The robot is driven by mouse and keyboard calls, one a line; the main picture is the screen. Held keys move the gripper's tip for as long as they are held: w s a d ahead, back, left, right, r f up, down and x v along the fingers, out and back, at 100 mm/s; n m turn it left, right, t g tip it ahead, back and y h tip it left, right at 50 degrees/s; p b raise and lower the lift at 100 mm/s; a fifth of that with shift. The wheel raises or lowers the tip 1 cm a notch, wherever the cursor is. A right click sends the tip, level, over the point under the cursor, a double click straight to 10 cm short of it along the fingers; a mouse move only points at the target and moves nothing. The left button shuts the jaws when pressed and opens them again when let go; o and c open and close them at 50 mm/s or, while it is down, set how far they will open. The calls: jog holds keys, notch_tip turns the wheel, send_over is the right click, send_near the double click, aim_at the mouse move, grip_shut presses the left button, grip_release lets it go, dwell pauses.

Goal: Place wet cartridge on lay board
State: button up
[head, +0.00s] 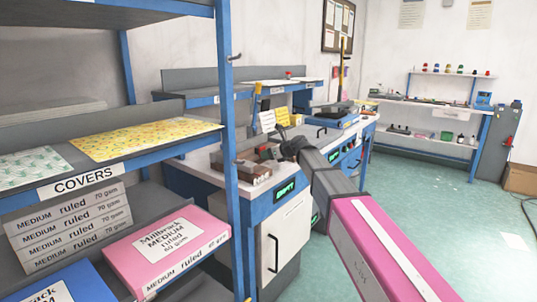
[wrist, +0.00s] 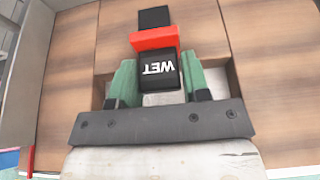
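The wet cartridge (wrist: 158,72) is a black block with a red collar and white "WET" lettering, which reads upside down in the wrist view. My gripper (wrist: 158,82) has green finger pads on both sides of it, close against its sides. A red and dark piece (head: 266,152) near my gripper (head: 279,150) in the head view looks like the same cartridge, but it is small. I cannot tell for certain which surface is the lay board.
The brown blocks (head: 247,172) rest on the workbench beside my gripper. A blue-framed shelf rack (head: 228,130) with paper packs stands close on the left. A raised shelf (head: 240,92) runs along the bench's back. Open green floor (head: 430,190) lies to the right.

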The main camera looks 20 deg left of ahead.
jog(key=shift+o, duration=1.1)
jog(key=shift+r, duration=0.15)
jog(key=v, duration=1.2)
jog(key=s+d+f+n+h, duration=0.2)
jog(key=s+d+f+n, duration=0.15)
jog(key=d+f, duration=0.35)
jog(key=s+d+f+n+g+h, duration=0.1)
jog(key=s+d+f+n+h, duration=0.2)
jog(key=d+f, duration=0.45)
jog(key=s+d+f+n+h, duration=0.15)
jog(key=d+f+n, duration=0.3)
jog(key=f, duration=0.55)
jog(key=s+d+f+n+g+h, duration=0.2)
jog(key=s+d+f+n+h, duration=0.1)
jog(key=s+d+f+n, duration=0.2)
jog(key=s+d+f+n+g+h, duration=0.2)
jog(key=s+d+f+n, duration=0.4)
jog(key=s+d+f, duration=0.3)
jog(key=d+h, duration=0.1)
jog(key=d, duration=0.3)
jog(key=shift+s+d, duration=0.15)
jog(key=shift+d, duration=0.05)
